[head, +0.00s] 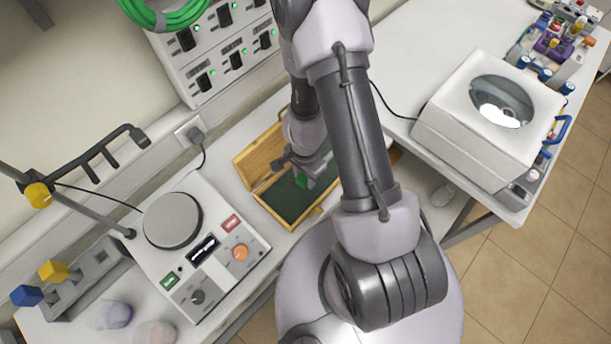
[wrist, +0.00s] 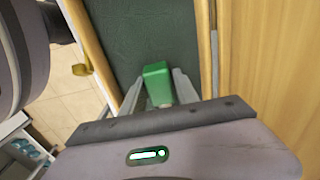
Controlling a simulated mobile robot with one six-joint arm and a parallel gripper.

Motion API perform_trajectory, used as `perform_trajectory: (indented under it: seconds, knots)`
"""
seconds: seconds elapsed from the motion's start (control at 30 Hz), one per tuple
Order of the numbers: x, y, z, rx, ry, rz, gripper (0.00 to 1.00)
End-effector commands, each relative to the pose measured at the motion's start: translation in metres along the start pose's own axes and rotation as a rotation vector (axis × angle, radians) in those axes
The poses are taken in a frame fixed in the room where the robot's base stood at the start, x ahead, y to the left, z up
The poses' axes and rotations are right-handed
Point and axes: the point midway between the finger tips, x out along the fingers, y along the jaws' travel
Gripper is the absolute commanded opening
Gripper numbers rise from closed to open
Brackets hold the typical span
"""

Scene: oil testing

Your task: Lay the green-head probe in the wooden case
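The green head of the probe (wrist: 157,82) sits between my gripper's two fingertips in the wrist view, and they appear to press on its sides. The rest of the probe is hidden. My gripper (head: 308,176) is over the open wooden case (head: 317,216), and the green head shows beside it in the head view (head: 301,181). The case's dark green lining (wrist: 150,32) lies beyond the head. I cannot tell whether the probe touches the lining.
The case's lid (head: 259,157) stands open on the wall side. A hot plate device (head: 218,275) is to the left. A white bath device (head: 480,130) stands on the right table. A rack of small bottles (head: 548,55) is at the far right.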

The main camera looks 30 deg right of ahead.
Motion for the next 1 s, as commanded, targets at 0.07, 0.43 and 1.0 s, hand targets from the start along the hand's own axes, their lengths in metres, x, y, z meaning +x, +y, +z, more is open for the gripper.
perform_trajectory:
  seconds: [0.07, 0.43, 1.0]
  knots:
    - [0.005, 0.006, 0.003, 0.000, -0.007, 0.013, 0.56]
    - [0.006, 0.008, 0.004, 0.000, -0.009, 0.016, 0.56]
    - [-0.106, 0.004, 0.002, -0.001, -0.005, 0.009, 0.56]
